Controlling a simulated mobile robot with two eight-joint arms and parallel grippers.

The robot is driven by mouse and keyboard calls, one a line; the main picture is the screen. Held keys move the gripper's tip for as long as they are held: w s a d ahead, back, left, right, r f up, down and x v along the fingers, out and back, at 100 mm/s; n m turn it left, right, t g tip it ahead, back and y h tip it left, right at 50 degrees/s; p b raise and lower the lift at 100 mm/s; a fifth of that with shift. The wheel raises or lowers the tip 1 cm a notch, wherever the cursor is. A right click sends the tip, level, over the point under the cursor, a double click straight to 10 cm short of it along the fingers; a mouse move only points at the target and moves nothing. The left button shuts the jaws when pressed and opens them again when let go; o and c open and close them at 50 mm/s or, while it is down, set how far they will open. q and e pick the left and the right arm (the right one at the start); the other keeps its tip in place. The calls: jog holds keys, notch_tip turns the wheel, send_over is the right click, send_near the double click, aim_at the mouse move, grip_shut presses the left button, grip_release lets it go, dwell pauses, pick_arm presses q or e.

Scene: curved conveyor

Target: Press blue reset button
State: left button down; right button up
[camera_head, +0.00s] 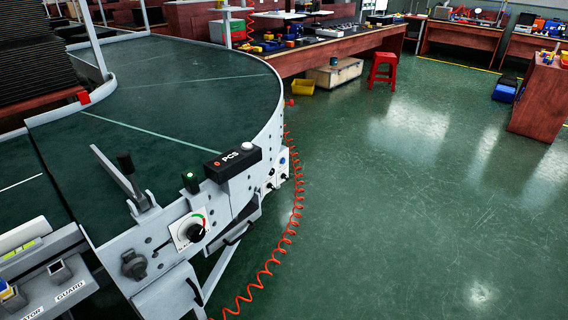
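A small blue button (283,161) shows on a pale box on the outer side of the curved conveyor (180,75), just right of the counter. It is small and seen at an angle, so any label on it cannot be read. A black counter box (232,162) reading "0 PCS" sits on the conveyor's edge, with a white round knob on top. Neither of my grippers is in view.
A green-topped switch (190,180), a lever (122,176) and a dial (191,231) are on the conveyor's near end. A coiled red hose (297,205) hangs to the floor. A red stool (383,68) stands beyond; the green floor (420,200) at right is clear.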

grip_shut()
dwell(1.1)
